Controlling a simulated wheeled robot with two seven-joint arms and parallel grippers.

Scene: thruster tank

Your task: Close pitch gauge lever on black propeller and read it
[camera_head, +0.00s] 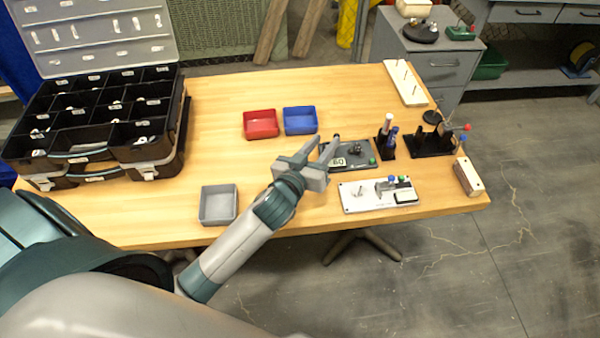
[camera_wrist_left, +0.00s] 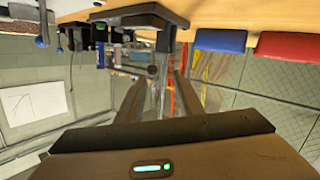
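My left gripper (camera_head: 321,148) is open, its two fingers spread and pointing at the dark gauge plate (camera_head: 364,164) from its left side. In the left wrist view the gripper (camera_wrist_left: 160,85) is open, and a dark plate (camera_wrist_left: 140,14) with a post appears beyond the fingers. I cannot make out the gauge lever or its position. My right gripper is out of view.
A white fixture plate (camera_head: 360,204) lies in front, near the table edge. Red (camera_head: 261,124) and blue (camera_head: 299,121) bins stand behind, a grey bin (camera_head: 218,205) to the left. Black stands (camera_head: 428,143) are at right. A compartment case (camera_head: 95,120) fills the left side.

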